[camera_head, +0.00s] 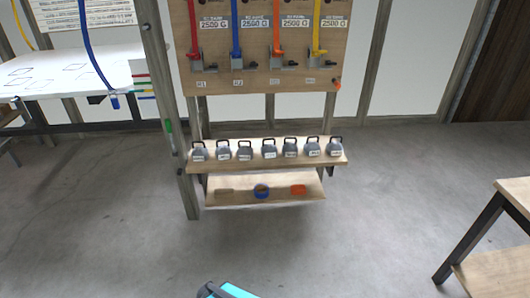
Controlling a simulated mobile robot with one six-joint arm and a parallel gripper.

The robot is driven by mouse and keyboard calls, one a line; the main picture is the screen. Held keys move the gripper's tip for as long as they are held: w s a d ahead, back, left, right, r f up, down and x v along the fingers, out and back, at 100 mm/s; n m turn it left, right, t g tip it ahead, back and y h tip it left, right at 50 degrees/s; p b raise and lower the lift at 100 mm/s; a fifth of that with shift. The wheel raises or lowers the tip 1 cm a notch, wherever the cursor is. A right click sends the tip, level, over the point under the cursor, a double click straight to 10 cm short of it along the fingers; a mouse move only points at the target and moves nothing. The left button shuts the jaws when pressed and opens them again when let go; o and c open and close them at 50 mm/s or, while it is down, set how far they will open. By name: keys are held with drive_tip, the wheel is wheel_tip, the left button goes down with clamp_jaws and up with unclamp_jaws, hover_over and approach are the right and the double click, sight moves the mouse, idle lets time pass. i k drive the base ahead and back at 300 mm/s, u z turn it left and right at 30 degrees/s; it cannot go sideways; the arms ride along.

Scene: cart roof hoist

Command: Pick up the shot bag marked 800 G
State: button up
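Several grey shot bags with black loop handles stand upright in a row on the upper wooden shelf (225,163) below the board. Each has a small white label, too small to read, so I cannot tell which one is marked 800 G. The leftmost bag (199,152), the middle bag (269,150) and the rightmost bag (334,147) look alike in shape and colour. A black and cyan part of my own arm shows at the bottom edge, well apart from the shelf. My gripper's fingers are not in view.
A lower shelf (230,202) holds a blue ring (261,191) and an orange item (298,190). Above, a board (258,50) carries coloured straps marked 2500 G. A post (165,90) stands left of the shelves. A wooden table (515,187) is at right. The floor before the shelves is clear.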

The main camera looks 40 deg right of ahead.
sight(268, 150)
drive_tip(key=z, duration=0.1)
drive_tip(key=i, duration=0.95)
drive_tip(key=u, duration=0.05)
